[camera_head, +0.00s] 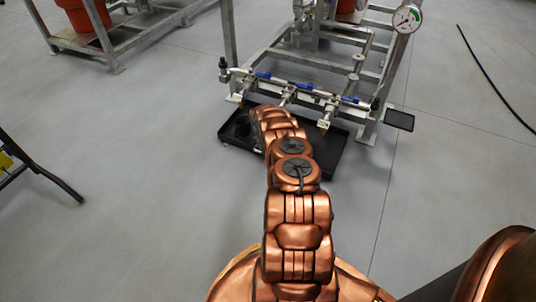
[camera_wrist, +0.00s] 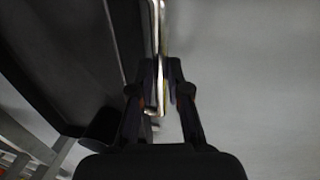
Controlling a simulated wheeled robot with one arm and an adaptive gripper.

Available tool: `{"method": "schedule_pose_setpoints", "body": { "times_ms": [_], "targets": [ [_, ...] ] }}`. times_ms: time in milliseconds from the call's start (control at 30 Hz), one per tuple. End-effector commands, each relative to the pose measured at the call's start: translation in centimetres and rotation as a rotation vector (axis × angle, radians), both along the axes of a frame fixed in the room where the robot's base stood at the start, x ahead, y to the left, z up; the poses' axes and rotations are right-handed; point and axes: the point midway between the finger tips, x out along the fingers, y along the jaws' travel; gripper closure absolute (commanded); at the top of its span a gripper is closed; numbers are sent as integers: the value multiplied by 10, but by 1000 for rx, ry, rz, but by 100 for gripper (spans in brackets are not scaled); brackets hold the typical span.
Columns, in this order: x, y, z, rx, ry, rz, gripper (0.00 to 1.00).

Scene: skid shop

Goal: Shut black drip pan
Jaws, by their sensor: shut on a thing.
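The black drip pan (camera_head: 332,157) sticks out from under the metal skid, low over the floor. My arm reaches across it and hides its middle part. In the wrist view the pan (camera_wrist: 85,45) fills the left side as a dark, tilted shape. My gripper (camera_wrist: 162,92) is shut on a thin bright bar (camera_wrist: 158,30) that runs along the pan's edge and looks like its handle. The gripper itself is hidden behind my arm in the head view.
The skid frame (camera_head: 228,35) stands over the pan, with a row of blue-handled valves (camera_head: 310,86) and a gauge (camera_head: 407,18). A small black plate (camera_head: 399,119) juts out at right. A black hose (camera_head: 490,75) lies farther right. The grey floor in front is clear.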

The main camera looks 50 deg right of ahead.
Motion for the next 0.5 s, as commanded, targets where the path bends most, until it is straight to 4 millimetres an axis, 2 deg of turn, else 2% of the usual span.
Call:
{"method": "schedule_pose_setpoints", "body": {
  "times_ms": [500],
  "targets": [
    [5, -6, 2, -11, -10, 4, 100]
  ]
}}
